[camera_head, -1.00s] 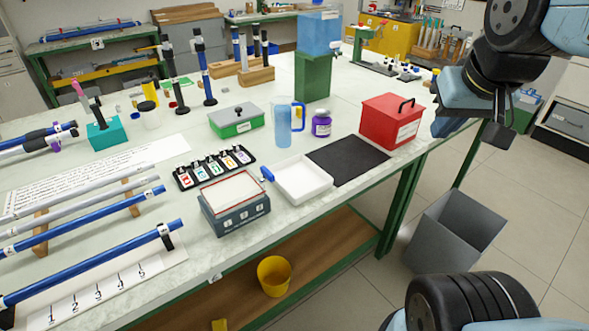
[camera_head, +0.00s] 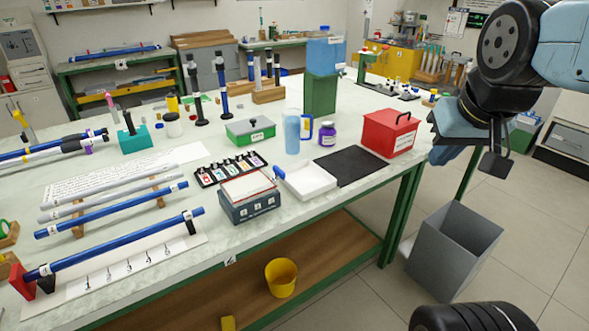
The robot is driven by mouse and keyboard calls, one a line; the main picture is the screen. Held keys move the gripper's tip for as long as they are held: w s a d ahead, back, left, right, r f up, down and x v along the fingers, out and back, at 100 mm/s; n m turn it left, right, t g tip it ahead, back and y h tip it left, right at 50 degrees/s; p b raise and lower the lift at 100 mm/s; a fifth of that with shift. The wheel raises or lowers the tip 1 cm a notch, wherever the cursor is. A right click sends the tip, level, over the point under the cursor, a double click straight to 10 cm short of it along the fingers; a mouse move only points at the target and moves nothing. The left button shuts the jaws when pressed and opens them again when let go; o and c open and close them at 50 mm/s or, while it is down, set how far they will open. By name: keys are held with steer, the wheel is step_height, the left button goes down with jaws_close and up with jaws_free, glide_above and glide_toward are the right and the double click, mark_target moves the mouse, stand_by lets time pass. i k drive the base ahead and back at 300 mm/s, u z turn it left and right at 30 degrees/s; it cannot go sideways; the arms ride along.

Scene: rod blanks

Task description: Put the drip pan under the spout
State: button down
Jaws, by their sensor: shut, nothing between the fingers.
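The drip pan looks to be the shallow white tray (camera_head: 310,182) lying flat on the bench near its front edge, with a blue piece at its left corner. A blue tank (camera_head: 325,56) sits on a green stand (camera_head: 320,95) farther back; its spout is too small to make out clearly. The tray is in front of the stand, apart from it. My gripper (camera_head: 447,154) hangs at the right, past the red box and well away from the tray. It is shut and empty; its fingertips are partly hidden by its own body.
A black mat (camera_head: 348,166) lies right of the tray, with a red box (camera_head: 390,133) behind it. A blue pitcher (camera_head: 292,132) and purple jar (camera_head: 327,134) stand between tray and stand. A grey box (camera_head: 249,205) is left of the tray. A grey bin (camera_head: 455,250) stands on the floor.

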mark_target(304, 179)
steer(key=u, duration=0.1)
steer(key=i, duration=0.9)
steer(key=z, duration=0.1)
